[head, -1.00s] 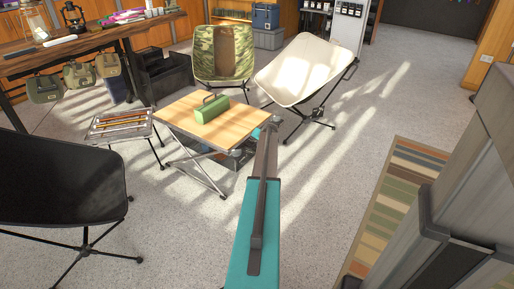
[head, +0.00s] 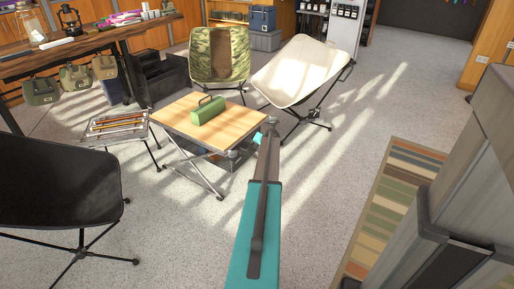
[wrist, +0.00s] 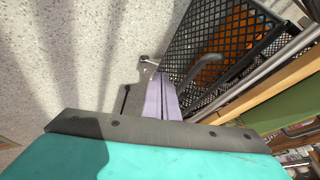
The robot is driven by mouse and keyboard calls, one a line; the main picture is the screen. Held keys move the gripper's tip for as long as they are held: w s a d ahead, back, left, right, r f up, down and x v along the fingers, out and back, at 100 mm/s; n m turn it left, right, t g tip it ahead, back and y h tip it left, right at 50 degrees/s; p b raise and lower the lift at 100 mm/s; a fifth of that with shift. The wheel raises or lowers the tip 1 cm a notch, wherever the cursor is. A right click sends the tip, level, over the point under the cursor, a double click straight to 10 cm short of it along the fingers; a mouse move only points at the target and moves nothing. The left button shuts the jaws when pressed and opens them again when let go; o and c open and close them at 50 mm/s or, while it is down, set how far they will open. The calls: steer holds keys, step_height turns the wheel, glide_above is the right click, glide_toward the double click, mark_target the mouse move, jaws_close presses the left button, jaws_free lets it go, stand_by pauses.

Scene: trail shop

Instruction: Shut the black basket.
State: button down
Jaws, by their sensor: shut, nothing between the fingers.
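The black basket (wrist: 222,45) is a mesh-sided bin at the upper right of the wrist view, with something orange behind its mesh. A curved grey handle (wrist: 208,68) stands out on its near side. In the head view it is only partly seen as a dark shape (head: 212,157) below the wooden-topped table. How far it stands out is hard to tell. My gripper (wrist: 158,78) has its pale fingers together and empty, left of the handle and beside the mesh, without clear contact. In the head view it is at the table's right edge, partly hidden by my arm.
The folding table (head: 240,117) carries a green case (head: 208,110). A cream chair (head: 302,75) stands close behind my arm; a camouflage chair (head: 218,60) is further back.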

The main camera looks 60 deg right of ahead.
steer(key=p+v, duration=0.2)
steer(key=v, duration=0.7)
steer(key=shift+s+r, duration=0.3)
steer(key=shift+a, duration=0.1)
